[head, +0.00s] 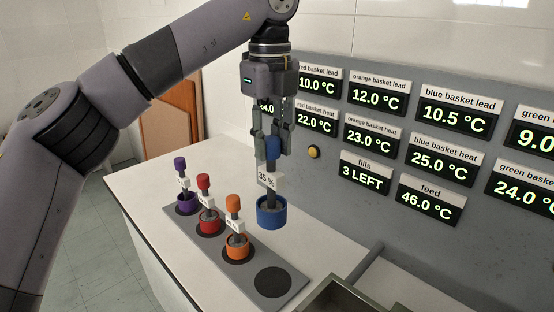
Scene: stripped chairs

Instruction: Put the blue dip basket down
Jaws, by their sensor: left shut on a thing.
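The blue dip basket (271,214) hangs upright from its blue handle, with a white tag reading 35 % on its stem. My left gripper (273,148) is shut on the handle from above. The basket appears to be above the white counter, to the right of the orange basket; its exact height is hard to tell. A grey strip (255,273) on the counter holds purple (187,202), red (209,221) and orange (237,245) baskets on dark round spots. The front spot (273,282) is empty. My right gripper is not in view.
A grey panel (339,224) with several displays and a yellow button (313,152) stands behind the counter. The blue displays read lead 10.5 °C and heat 25.0 °C. A metal basin edge (335,297) and a grey bar (358,263) are at the front right.

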